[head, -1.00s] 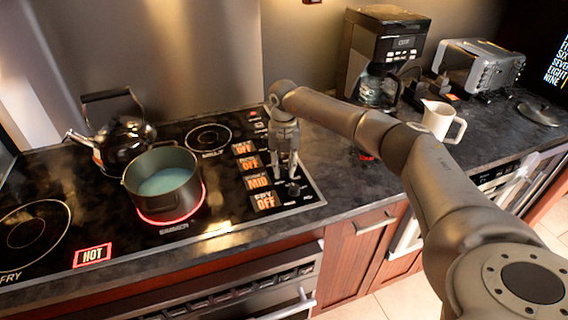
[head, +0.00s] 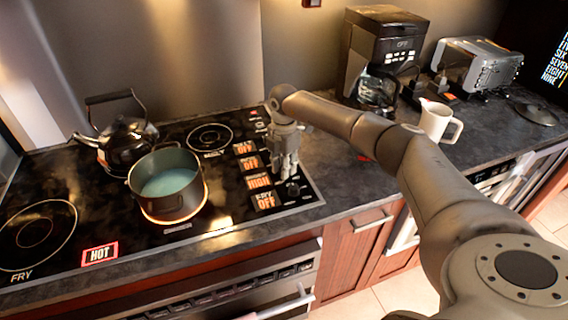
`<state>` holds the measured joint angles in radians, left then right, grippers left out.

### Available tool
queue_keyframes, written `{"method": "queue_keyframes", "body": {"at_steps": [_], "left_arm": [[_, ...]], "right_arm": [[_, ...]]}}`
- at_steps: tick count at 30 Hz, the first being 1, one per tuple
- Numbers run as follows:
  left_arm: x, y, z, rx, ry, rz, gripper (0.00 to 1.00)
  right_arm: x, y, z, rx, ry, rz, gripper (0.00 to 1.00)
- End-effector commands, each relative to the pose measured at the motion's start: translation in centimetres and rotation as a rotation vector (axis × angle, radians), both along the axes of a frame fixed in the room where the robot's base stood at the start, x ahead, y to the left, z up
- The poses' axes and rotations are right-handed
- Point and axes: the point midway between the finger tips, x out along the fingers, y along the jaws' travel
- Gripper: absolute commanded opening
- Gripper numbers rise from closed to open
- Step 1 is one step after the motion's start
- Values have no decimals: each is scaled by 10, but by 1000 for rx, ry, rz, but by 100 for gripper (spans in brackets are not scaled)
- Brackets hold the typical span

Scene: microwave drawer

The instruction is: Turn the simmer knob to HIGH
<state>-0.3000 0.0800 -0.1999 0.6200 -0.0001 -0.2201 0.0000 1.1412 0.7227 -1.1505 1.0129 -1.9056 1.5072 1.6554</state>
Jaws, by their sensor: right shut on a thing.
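The simmer knob is on the control strip at the right of the cooktop, hidden behind my right gripper (head: 286,172). My right gripper points down and is shut on the knob. The orange display (head: 258,182) beside it reads HIGH. The display below it (head: 265,202) reads FRY OFF, and its knob (head: 292,189) shows just below my fingers. The two displays above (head: 247,155) read OFF. My left gripper is not in view.
A dark pot (head: 167,186) with bluish liquid stands on a glowing burner. A black kettle (head: 122,143) stands behind it at left. A HOT sign (head: 100,254) is lit at the front. A white mug (head: 437,120), coffee maker (head: 379,62) and toaster (head: 478,66) stand at right.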

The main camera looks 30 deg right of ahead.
Motion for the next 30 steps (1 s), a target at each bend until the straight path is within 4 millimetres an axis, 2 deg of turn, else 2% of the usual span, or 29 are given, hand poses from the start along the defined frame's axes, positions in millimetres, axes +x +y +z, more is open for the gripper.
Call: {"method": "queue_keyframes", "body": {"at_steps": [9, 25, 26, 30], "left_arm": [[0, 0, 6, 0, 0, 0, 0], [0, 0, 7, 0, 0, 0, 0], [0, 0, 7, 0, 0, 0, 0], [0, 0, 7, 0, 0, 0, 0]], "right_arm": [[1, -1, 2, -1, -5, -119, 1], [1, -1, 2, 0, -5, -141, 1], [1, -1, 2, 0, -5, -141, 27], [1, -1, 1, 0, -4, -140, 45]]}}
